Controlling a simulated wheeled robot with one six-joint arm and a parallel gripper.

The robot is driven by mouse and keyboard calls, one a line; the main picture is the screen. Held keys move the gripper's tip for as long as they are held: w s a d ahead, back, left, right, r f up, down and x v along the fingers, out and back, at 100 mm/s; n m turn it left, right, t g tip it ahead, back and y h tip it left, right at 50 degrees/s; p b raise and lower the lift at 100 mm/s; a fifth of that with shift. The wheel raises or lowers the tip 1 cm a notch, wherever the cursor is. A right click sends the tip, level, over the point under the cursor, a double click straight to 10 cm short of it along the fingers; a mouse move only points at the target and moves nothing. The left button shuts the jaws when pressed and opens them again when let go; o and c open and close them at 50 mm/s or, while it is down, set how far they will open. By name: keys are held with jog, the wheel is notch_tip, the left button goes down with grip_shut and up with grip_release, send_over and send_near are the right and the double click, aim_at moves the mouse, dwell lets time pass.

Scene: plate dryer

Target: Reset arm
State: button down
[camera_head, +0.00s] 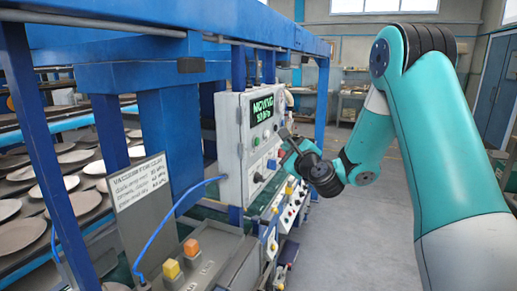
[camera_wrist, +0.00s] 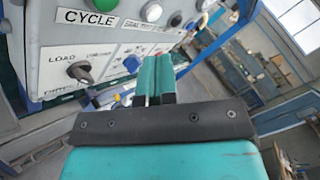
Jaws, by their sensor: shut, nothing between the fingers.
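My gripper (camera_head: 286,137) is at the right side of the grey control box (camera_head: 229,160) in the head view, its fingers pointing left towards the box's face. In the wrist view my gripper (camera_wrist: 156,66) shows its two teal fingers together, with nothing held between them. The fingers are in front of the panel, next to its buttons and a LOAD selector switch (camera_wrist: 78,72). Whether they touch the panel I cannot tell. A green button (camera_wrist: 101,8) sits above the CYCLE label (camera_wrist: 87,18). The display (camera_head: 262,109) reads MOVING.
The blue dryer frame (camera_head: 165,130) and racks of pale plates (camera_head: 83,202) fill the left. A sign plate (camera_head: 144,196) and a small box with orange and yellow buttons (camera_head: 191,247) stand in front. The floor (camera_head: 345,235) at the centre right is clear.

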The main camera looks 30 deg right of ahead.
dwell(0.4)
jog(key=s+a+f+n+g+y+b, duration=0.15)
jog(key=s+a+n+g+y, duration=0.35)
jog(key=a+n, duration=0.65)
jog(key=s+a+f+n+g+y+b, duration=0.15)
jog(key=s+a+n+g+y, duration=0.4)
jog(key=a, duration=0.85)
jog(key=s+a+f+n+g+h+b, duration=0.1)
jog(key=s+n+g, duration=0.3)
jog(key=s+n, duration=0.5)
jog(key=s+a+f+n+g+h+b, duration=0.1)
jog(key=s+f+n+g+h, duration=0.1)
jog(key=s+n, duration=0.7)
jog(key=s+f+g, duration=0.1)
jog(key=s+g, duration=0.1)
jog(key=s, duration=0.3)
jog(key=shift+s+h, duration=0.35)
jog(key=shift+s, duration=0.05)
jog(key=shift+a, duration=0.1)
dwell(2.1)
